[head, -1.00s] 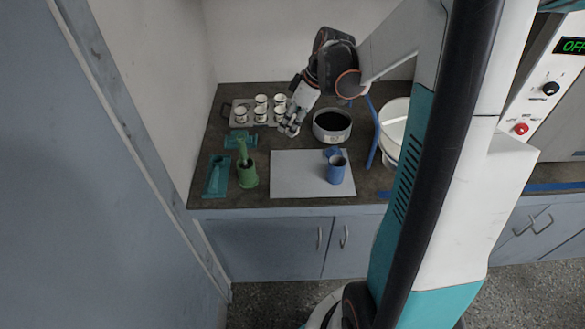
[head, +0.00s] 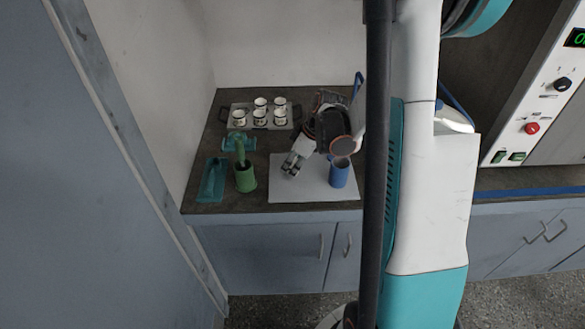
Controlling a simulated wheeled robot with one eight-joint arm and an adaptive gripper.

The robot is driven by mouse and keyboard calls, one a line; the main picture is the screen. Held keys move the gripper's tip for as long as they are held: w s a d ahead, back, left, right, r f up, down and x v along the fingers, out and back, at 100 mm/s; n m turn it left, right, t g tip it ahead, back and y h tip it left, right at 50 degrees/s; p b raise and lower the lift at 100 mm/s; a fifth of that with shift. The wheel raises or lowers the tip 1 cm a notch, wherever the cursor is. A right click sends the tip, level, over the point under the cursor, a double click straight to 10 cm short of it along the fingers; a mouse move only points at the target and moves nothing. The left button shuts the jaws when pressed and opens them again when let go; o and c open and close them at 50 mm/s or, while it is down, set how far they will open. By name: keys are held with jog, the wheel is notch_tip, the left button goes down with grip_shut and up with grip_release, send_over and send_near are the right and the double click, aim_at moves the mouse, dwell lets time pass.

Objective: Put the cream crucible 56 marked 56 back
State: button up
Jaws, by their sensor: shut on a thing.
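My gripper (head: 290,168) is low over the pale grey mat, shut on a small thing. The fingers hide that thing, and I cannot make out what it is. Several cream crucibles with dark marks (head: 260,117) stand upright on a tray (head: 230,126) at the back left of the counter. The back left place on the tray looks empty. The marks are too small to read, so I cannot tell which crucible is 56. My gripper is in front of the tray, to its right, and apart from it.
A blue cup (head: 339,174) stands on the right of the mat (head: 285,190), close to my gripper. My arm hides the counter's back right. A control panel (head: 545,95) is at the far right.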

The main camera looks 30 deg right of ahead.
jog(key=shift+f, duration=0.3)
jog(key=shift+f, duration=0.2)
jog(key=o, duration=1.1)
jog(key=shift+r, duration=0.1)
jog(key=shift+r, duration=0.3)
jog(key=p+v, duration=0.4)
jog(key=v, duration=0.7)
jog(key=shift+s+d+r+p, duration=0.15)
jog(key=shift+r+p, duration=0.1)
jog(key=shift+p, duration=0.05)
